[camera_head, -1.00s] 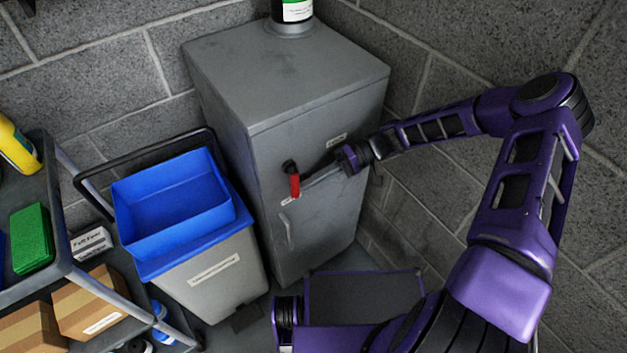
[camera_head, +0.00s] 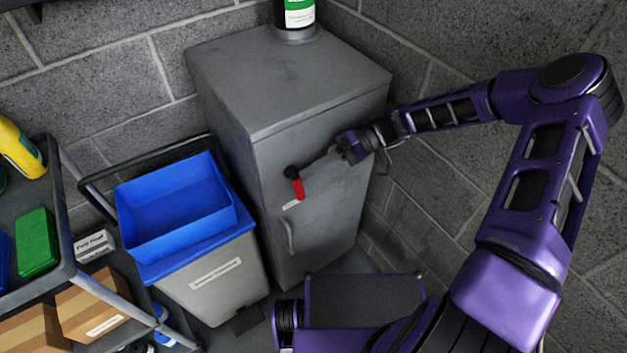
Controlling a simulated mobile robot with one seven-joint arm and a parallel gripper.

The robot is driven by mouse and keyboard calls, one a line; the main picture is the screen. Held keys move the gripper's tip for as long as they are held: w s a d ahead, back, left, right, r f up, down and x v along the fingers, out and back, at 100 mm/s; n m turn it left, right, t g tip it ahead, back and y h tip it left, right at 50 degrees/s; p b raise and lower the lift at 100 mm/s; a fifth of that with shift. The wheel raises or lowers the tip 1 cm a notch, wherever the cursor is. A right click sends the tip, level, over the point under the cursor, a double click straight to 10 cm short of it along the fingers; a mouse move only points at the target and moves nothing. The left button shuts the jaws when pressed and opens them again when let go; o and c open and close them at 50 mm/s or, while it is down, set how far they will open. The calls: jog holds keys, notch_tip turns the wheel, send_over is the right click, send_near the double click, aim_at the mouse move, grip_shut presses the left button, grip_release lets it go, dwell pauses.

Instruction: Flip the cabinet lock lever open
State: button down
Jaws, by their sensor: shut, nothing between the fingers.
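The lock lever has a red handle (camera_head: 298,189) and a black pivot (camera_head: 291,172) on the front of the grey cabinet (camera_head: 322,215). The handle points down and leans slightly to the lower right. A small pale label sits just below it. My gripper (camera_head: 309,165) reaches in from the right, with its thin grey fingers shut and empty. Its tips are close to the right of the pivot, above the red handle. I cannot tell whether they touch the lever. The cabinet door is closed.
A grey bin with a blue tub (camera_head: 180,205) stands left of the cabinet. A shelf cart (camera_head: 62,255) with bottles and boxes is at the far left. A bottle (camera_head: 294,12) stands on the cabinet top. Block walls close in behind and right.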

jog(key=shift+r, duration=1.7)
jog(key=shift+w+d, duration=0.1)
